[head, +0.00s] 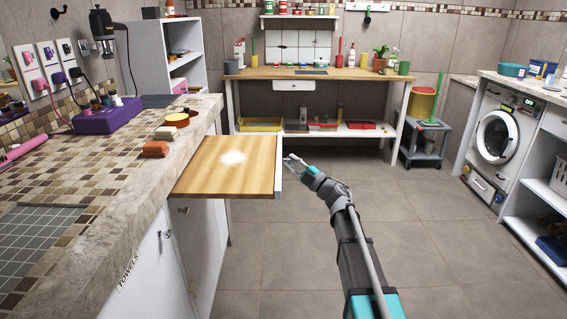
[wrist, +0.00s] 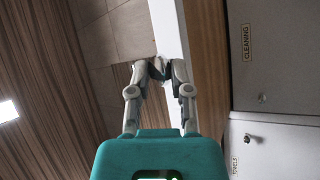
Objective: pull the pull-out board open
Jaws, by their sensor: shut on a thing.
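The pull-out board (head: 232,165) is a light wood panel with a white front edge (head: 278,166). In the head view it stands well out to the right from under the counter. My gripper (head: 289,160) is at the white front edge, at its right side. In the wrist view my gripper (wrist: 156,68) is shut on the white front (wrist: 172,40) of the board, with the two fingertips close together. The exact grip at the fingertips is small and partly hidden by the fingers.
A wooden workbench (head: 330,74) is at the back; a washing machine (head: 497,135) is at right. The floor (head: 430,230) between is clear.

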